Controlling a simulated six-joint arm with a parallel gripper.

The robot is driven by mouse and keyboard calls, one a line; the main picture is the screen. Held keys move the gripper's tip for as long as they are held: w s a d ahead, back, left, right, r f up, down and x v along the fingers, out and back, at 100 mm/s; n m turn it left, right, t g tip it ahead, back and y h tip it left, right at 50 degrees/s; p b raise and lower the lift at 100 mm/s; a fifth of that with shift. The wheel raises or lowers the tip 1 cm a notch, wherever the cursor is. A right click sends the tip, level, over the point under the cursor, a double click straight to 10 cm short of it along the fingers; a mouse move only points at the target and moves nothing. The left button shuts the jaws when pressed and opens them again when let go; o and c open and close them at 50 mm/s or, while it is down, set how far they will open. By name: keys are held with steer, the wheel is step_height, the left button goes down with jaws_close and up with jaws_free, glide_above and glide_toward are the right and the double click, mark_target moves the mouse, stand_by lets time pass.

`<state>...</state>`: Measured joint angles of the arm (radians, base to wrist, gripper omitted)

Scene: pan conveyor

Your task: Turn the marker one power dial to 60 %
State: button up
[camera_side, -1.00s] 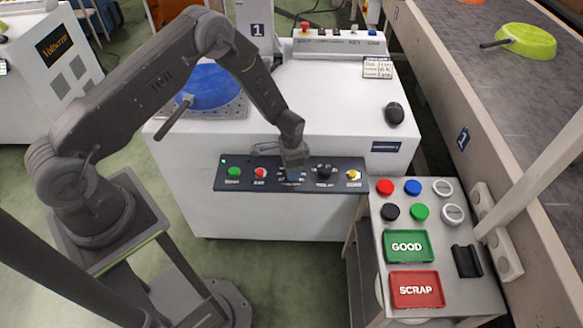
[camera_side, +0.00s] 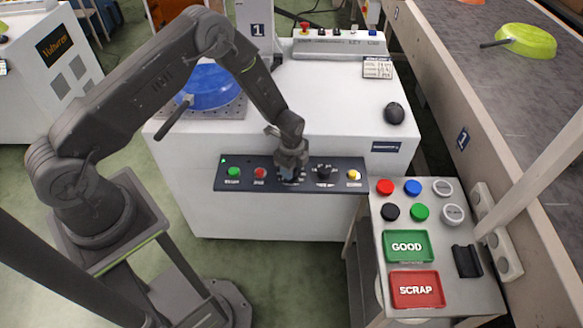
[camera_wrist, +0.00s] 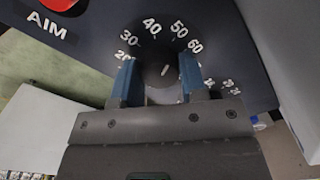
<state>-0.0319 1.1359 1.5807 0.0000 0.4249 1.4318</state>
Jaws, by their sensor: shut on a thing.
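The power dial, a dark round knob (camera_wrist: 153,72), sits between my two blue fingertips in the wrist view. Its scale runs around it with 20, 30, 40, 50 and 60 readable and smaller marks beyond. A short pale line on the knob leans up and right, toward the 40 to 50 part of the scale; its exact reading is unclear. My gripper (camera_side: 290,174) is shut on the knob, with one finger on each side. In the side view my gripper points down at the front control panel (camera_side: 221,182) and hides most of the dial.
On the panel, a green button (camera_side: 234,171) and a red button (camera_side: 260,173) are left of my gripper; a black knob (camera_side: 324,171) and a yellow button (camera_side: 353,175) are right. A blue pan (camera_side: 210,85) rests on the machine top. The space before the panel is clear.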

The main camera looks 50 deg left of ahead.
steer(key=shift+m, duration=0.8)
steer(key=o, duration=0.9)
steer(key=shift+r, duration=0.1)
step_height(320, 180, up, 14)
steer(key=shift+f, duration=0.2)
